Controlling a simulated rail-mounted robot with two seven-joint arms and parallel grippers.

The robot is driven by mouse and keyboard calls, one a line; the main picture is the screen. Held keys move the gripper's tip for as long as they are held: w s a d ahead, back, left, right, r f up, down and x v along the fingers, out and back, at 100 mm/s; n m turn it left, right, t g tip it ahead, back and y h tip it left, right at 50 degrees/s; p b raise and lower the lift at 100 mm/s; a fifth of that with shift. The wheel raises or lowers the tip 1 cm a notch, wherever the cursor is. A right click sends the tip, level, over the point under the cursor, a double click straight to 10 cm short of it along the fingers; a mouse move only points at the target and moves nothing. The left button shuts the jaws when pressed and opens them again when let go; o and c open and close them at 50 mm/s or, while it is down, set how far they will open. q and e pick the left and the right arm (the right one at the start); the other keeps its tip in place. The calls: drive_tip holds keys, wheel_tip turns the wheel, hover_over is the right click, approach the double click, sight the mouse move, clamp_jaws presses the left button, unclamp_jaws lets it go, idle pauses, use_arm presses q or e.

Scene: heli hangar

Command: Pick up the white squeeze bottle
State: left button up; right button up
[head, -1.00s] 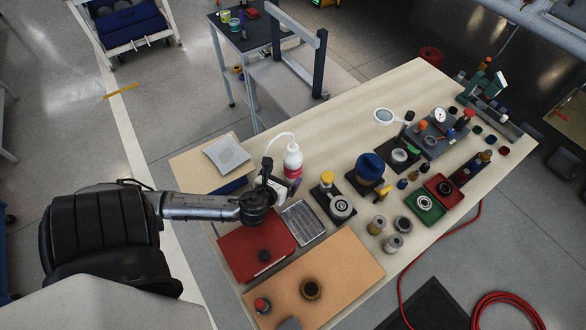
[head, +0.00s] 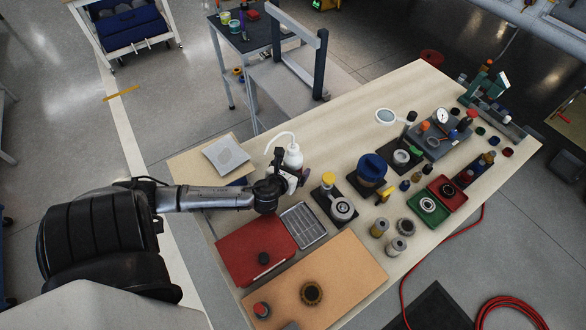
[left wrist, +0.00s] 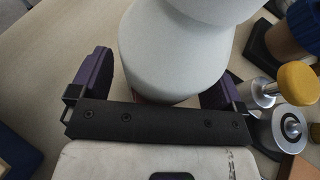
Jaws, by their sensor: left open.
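The white squeeze bottle (head: 293,156) stands upright on the workbench, its thin curved spout bending left. My left gripper (head: 287,177) is at the bottle's near side and hides its lower part in the head view. In the left wrist view the bottle (left wrist: 172,62) fills the space between the two dark finger pads of the left gripper (left wrist: 155,90). The jaws are open, one pad on each side of the bottle. My right gripper is out of view.
A slotted metal tray (head: 303,225) and a red case (head: 256,250) lie near the gripper. A yellow-topped part (head: 328,180) and a blue-lidded container (head: 371,169) stand to the right. A grey pad (head: 226,155) lies left of the bottle.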

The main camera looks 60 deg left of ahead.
use_arm(q)
drive_tip(key=c, duration=0.7)
drive_tip(key=shift+c, duration=0.5)
drive_tip(key=shift+r, duration=0.15)
